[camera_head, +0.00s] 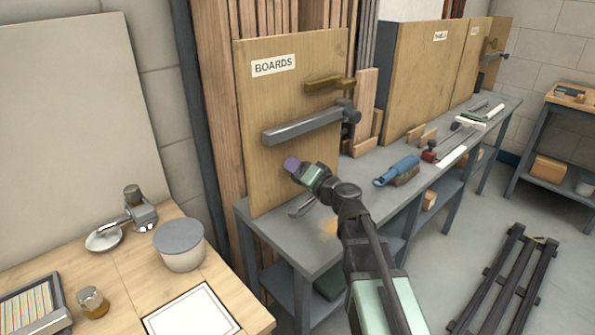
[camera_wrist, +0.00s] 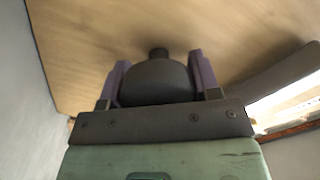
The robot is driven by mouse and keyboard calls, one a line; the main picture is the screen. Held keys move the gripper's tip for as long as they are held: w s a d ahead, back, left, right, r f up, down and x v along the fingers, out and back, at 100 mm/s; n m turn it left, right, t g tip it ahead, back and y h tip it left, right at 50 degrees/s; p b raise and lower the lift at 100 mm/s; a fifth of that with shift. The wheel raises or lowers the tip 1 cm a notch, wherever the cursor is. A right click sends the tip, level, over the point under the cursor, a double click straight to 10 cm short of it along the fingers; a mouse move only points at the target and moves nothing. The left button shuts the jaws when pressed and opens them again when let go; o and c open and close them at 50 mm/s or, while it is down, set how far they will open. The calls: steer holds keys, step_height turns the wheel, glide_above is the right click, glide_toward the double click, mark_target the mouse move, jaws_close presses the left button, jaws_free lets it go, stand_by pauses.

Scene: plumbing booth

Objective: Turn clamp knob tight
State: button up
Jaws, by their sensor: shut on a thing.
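A grey bar clamp (camera_head: 303,126) lies across the wooden board marked BOARDS, with dark round parts (camera_head: 350,117) at its right end. My gripper (camera_head: 291,165) is below the bar's left part, close to the board, with purple fingertips. In the wrist view my gripper (camera_wrist: 160,82) is shut on a dark rounded knob (camera_wrist: 156,80), one finger on each side. A short dark stub (camera_wrist: 158,53) sticks out beyond the knob toward the wood. The knob is hidden in the head view, and I cannot tell what it is joined to.
The BOARDS panel (camera_head: 318,72) stands at the grey bench (camera_head: 310,255). A brass-coloured handle (camera_head: 330,83) is above the clamp. A wooden table with a lidded tub (camera_head: 180,255) is at left.

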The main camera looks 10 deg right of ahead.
steer(key=m, duration=0.5)
steer(key=shift+f+m, duration=0.15)
steer(key=shift+m, duration=0.15)
steer(key=m, duration=0.4)
steer(key=shift+f, duration=0.1)
steer(key=m, duration=0.5)
steer(key=shift+f+m+b, duration=0.1)
steer(key=shift+m+b, duration=0.25)
steer(key=shift+m, duration=0.05)
steer(key=m, duration=0.4)
steer(key=shift+m, duration=0.4)
steer(key=o, duration=0.9)
steer(key=v, duration=1)
steer(key=shift+s+d, duration=0.15)
steer(key=shift+s, duration=0.25)
